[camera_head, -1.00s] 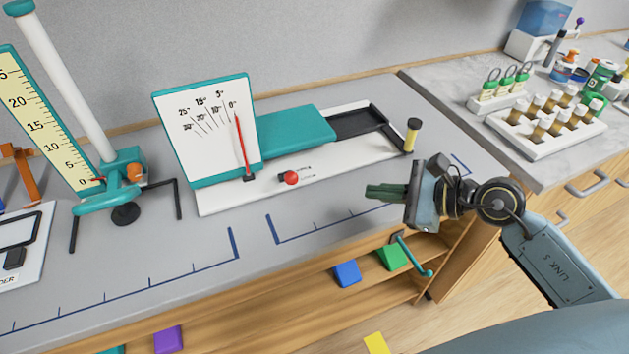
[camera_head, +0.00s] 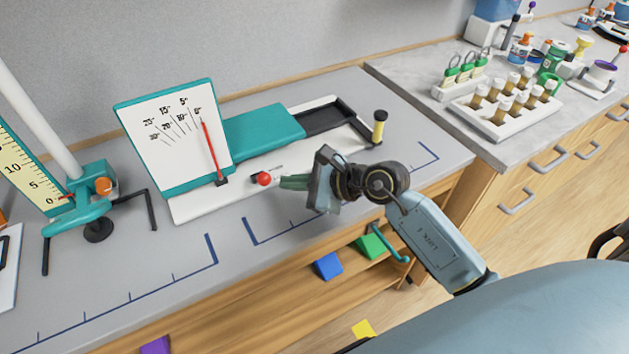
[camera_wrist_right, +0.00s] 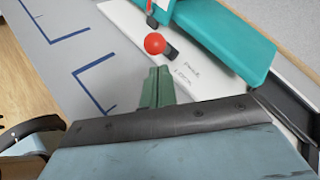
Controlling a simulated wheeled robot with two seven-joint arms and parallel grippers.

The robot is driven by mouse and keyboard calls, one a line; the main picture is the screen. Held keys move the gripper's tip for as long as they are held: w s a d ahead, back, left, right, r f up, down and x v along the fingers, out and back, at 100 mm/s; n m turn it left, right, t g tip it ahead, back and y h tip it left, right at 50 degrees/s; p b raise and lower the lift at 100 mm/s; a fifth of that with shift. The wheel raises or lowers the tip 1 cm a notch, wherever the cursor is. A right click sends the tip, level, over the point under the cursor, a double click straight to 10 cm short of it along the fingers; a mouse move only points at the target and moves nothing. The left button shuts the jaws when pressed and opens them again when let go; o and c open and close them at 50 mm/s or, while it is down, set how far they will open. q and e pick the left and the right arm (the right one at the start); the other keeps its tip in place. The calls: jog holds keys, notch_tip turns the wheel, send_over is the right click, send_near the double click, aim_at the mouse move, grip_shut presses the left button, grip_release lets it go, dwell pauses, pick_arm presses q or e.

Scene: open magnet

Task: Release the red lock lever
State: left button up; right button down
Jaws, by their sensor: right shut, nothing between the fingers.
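The red lock lever shows as a round red knob (camera_head: 264,178) on the front part of the white base (camera_head: 200,207) of the teal device. In the right wrist view the red knob (camera_wrist_right: 154,43) stands on a short dark stem, beside the printed word LOCK. My right gripper (camera_head: 283,182) has its green fingers shut and empty, pointing left just to the right of the knob. In the right wrist view the fingertips (camera_wrist_right: 158,72) lie just short of the knob, with a small gap seen between them. My left gripper is not in view.
A white dial board (camera_head: 172,135) with a red needle stands behind the knob. A ruler stand (camera_head: 95,205) is at left. The bench front is clear.

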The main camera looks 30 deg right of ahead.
jog(key=shift+w+a+r, duration=0.15)
jog(key=shift+w+a, duration=0.1)
jog(key=shift+a, duration=0.3)
